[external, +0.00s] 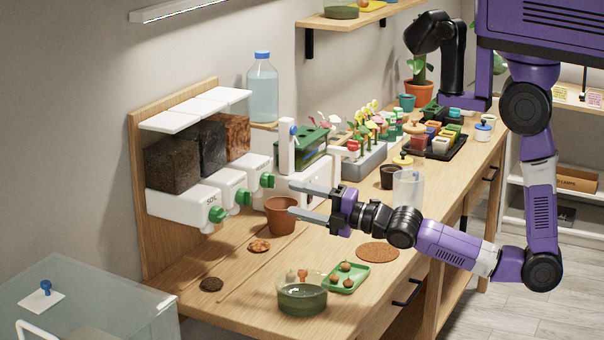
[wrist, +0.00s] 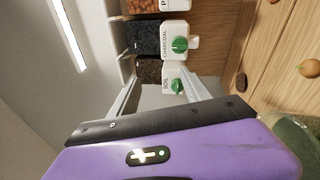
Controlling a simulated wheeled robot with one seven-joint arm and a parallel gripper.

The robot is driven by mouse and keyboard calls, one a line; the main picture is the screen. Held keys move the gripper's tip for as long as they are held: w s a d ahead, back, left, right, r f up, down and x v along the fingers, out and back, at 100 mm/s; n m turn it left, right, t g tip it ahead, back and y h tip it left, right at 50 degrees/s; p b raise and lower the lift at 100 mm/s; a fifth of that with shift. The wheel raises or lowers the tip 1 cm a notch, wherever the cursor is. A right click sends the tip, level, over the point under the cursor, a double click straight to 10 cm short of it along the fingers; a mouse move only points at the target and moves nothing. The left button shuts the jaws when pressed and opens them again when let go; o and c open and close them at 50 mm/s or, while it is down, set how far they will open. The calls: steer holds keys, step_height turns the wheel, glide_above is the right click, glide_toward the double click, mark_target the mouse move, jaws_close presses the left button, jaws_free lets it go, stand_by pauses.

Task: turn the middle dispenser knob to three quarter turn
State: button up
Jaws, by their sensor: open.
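The dispenser on the wooden backboard has three white units with green knobs. The middle knob (external: 243,198) is on the unit labelled charcoal; it also shows in the wrist view (wrist: 180,45), above the fingers. Its exact turn angle is too small to tell. The soil knob (external: 217,214) is nearest the external camera and shows in the wrist view (wrist: 177,86) beside the right finger. The far knob (external: 267,180) is on the third unit. My gripper (external: 291,198) is open and empty, pointing at the dispenser, apart from the knobs.
A terracotta pot (external: 281,216) stands close by the lower finger in the external view. A glass bowl (external: 302,298) and a green tray (external: 346,279) lie nearer the front. A water bottle (external: 262,88) stands behind. The bench between soil unit and bowl is mostly clear.

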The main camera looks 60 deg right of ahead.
mark_target(245, 197)
steer(key=w+d+f+n+g+h, duration=0.1)
steer(key=w+f+n+h, duration=0.1)
steer(key=w+n, duration=1.1)
steer(key=shift+w+f+n+p, duration=0.25)
steer(key=shift+n+p, duration=0.15)
steer(key=shift+n, duration=0.2)
jaws_close()
